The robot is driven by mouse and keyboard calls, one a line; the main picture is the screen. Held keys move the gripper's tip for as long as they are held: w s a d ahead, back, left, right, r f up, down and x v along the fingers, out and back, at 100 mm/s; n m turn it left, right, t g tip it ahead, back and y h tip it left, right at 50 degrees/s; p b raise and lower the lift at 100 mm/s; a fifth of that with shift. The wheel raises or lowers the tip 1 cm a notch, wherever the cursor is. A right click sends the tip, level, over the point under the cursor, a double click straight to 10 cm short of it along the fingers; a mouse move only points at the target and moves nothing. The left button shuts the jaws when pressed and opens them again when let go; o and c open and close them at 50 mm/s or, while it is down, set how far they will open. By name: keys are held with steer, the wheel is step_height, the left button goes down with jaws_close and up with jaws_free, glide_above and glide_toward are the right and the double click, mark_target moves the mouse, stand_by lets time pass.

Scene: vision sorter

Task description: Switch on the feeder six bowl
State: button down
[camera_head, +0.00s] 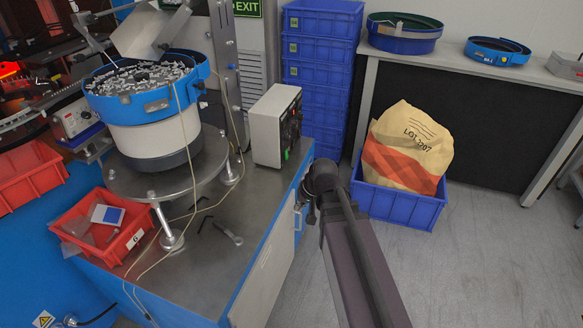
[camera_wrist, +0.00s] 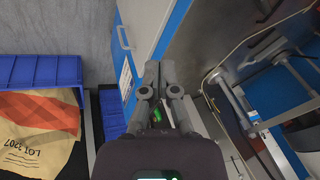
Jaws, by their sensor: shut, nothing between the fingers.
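A blue-rimmed bowl feeder (camera_head: 150,118) full of small metal parts stands on a round metal plate on the bench; the number on its label is too small to read. A pale grey control box (camera_head: 272,132) stands to its right, with dark controls and a green spot (camera_head: 286,155) on its right-hand face, seen at a steep angle. My gripper (camera_wrist: 158,66) is shut and empty in the wrist view, by the blue and white cabinet edge. A green patch (camera_wrist: 157,114) shows between its finger linkages.
The bench (camera_head: 215,265) holds a red bin (camera_head: 103,228), a wrench (camera_head: 229,233) and loose cables. Stacked blue crates (camera_head: 318,75) stand behind. A blue crate (camera_head: 400,204) with a paper sack (camera_head: 408,150) stands right of my arm. A smaller controller (camera_head: 75,118) is at left. Floor is clear at lower right.

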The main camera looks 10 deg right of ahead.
steer(key=w+f+m+t+y+b, duration=0.2)
steer(key=w+f+t+b, duration=0.1)
steer(key=w+b, duration=0.35)
steer(key=w+f+m+t+y+b, duration=0.2)
steer(key=w+f+t+b, duration=0.15)
steer(key=w+b, duration=0.35)
steer(key=w+d+f+m+t+h+b, duration=0.2)
steer(key=w+d+f+m+t+b, duration=0.1)
steer(key=w+d+m+t+b, duration=0.4)
steer(key=shift+w+d+m+h+b, duration=0.4)
steer(key=shift+w+d+m+b, duration=0.5)
steer(key=shift+w+d+b, duration=0.75)
steer(key=shift+w+a, duration=0.2)
steer(key=shift+w, duration=0.1)
steer(key=b, duration=0.1)
glide_toward(287, 154)
steer(key=w+d+f, duration=0.2)
steer(key=w+d, duration=0.1)
steer(key=w, duration=0.3)
steer(key=shift+w+a+f, duration=0.1)
steer(key=shift+w+a, duration=0.05)
steer(key=shift+a, duration=0.45)
steer(key=shift+w+a, duration=0.15)
steer(key=shift+a, duration=0.45)
steer(key=shift+w+a+b, duration=0.3)
steer(key=shift+w+a, duration=0.1)
steer(key=shift+a, duration=0.35)
steer(key=shift+f, duration=0.1)
